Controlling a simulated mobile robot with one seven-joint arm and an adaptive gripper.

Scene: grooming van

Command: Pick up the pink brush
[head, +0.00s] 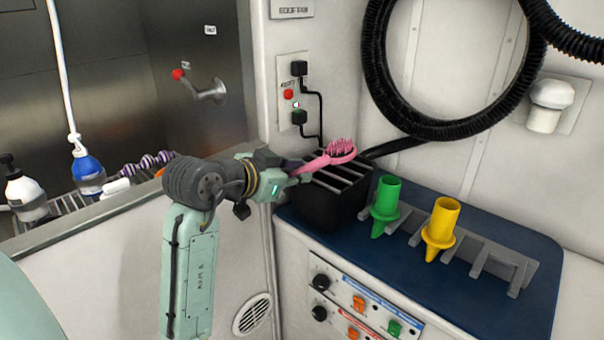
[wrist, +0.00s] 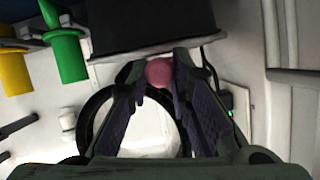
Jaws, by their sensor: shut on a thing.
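The pink brush (head: 324,159) has a rounded bristled head and a straight handle, with its bristles facing up in the head view. My gripper (head: 296,171) is shut on its handle. The brush is held about level, with its head at the right, over the black slotted box (head: 315,208). Whether it touches the box top cannot be told. In the wrist view the round pink end of the brush (wrist: 160,72) sits between the fingertips of my gripper (wrist: 160,80). The rest of the brush is hidden there.
The black box stands on a blue counter mat (head: 400,270). A green nozzle (head: 386,205) and a yellow nozzle (head: 440,228) sit in a grey rack (head: 497,262) to the right. A black hose (head: 375,70) hangs on the wall. Bottles (head: 88,170) stand at left.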

